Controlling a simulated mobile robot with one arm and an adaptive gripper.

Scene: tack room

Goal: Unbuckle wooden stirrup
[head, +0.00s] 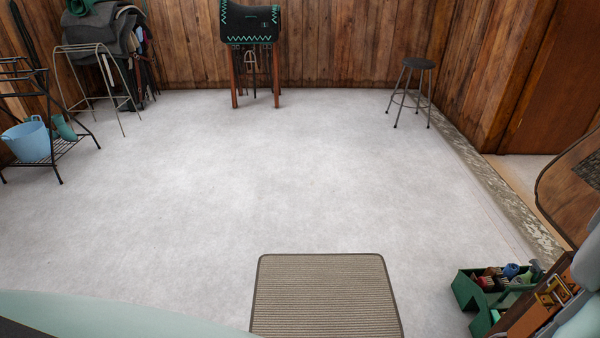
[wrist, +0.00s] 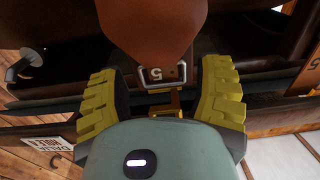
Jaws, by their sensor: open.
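In the wrist view, the yellow ridged fingers of my gripper (wrist: 160,72) are apart, one on each side of a brown, rounded leather-like piece (wrist: 152,30). An orange-yellow bracket (wrist: 166,104) shows just below the frame. I see no clear contact between the fingers and these parts. I cannot pick out the wooden stirrup for certain. The gripper body hides what lies below.
In the head view, a green tote (head: 468,292) of small items stands at the lower right. A striped mat (head: 325,295) lies in front. A stool (head: 419,64), a saddle stand (head: 235,75) and a rack with a blue bucket (head: 27,142) stand farther off. The mid-floor is clear.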

